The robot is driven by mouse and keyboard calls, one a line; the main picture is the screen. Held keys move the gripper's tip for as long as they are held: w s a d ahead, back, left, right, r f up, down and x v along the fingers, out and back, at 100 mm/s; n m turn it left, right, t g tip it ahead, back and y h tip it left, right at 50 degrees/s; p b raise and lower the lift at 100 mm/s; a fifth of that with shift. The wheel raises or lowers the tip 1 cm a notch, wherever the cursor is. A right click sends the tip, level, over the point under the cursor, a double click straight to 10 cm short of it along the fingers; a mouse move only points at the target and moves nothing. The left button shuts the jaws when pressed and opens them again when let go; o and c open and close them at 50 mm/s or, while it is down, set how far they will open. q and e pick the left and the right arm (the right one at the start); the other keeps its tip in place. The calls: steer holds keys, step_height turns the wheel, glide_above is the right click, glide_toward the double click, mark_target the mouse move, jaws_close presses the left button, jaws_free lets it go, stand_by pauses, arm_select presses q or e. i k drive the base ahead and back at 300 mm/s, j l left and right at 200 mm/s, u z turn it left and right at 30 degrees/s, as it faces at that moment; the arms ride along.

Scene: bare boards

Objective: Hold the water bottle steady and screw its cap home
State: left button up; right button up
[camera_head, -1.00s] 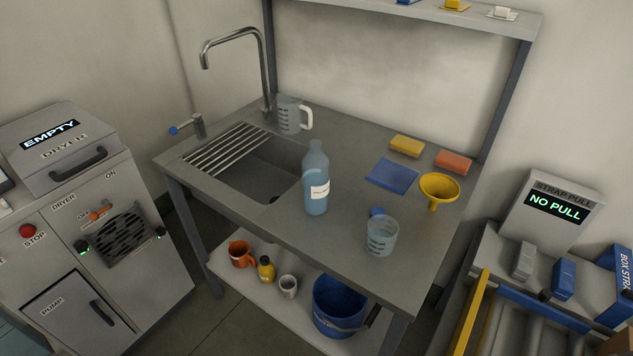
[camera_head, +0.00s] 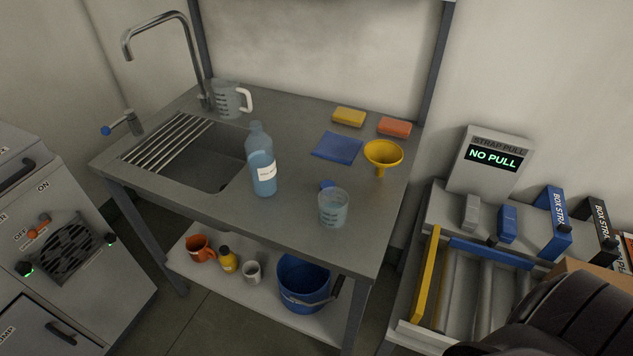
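The water bottle (camera_head: 263,172) stands upright on the grey sink table, right of the basin. It is translucent blue with a white label, and its neck (camera_head: 257,130) shows no distinct cap. A small blue piece (camera_head: 327,185), which looks like the cap, lies on the tabletop to the right of the bottle. It is partly hidden behind a clear cup of water (camera_head: 333,210). Neither of my grippers is in view. A dark rounded shape at the bottom right looks like part of my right arm; its gripper does not show.
A measuring jug (camera_head: 228,100) stands by the tap (camera_head: 165,50). A blue cloth (camera_head: 337,147), yellow sponge (camera_head: 349,117), orange sponge (camera_head: 394,127) and yellow funnel (camera_head: 383,155) lie right of the bottle. The table's front strip (camera_head: 290,225) is clear. A strap machine (camera_head: 490,160) stands at right.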

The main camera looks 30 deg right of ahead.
mark_target(258, 145)
steer(key=i+j+z, duration=0.2)
steer(key=j+z, duration=0.2)
steer(key=i+j+z, duration=0.15)
steer(key=j+z, duration=0.25)
steer(key=i+j+z, duration=0.1)
steer(key=j+z, duration=0.3)
steer(key=l, duration=0.1)
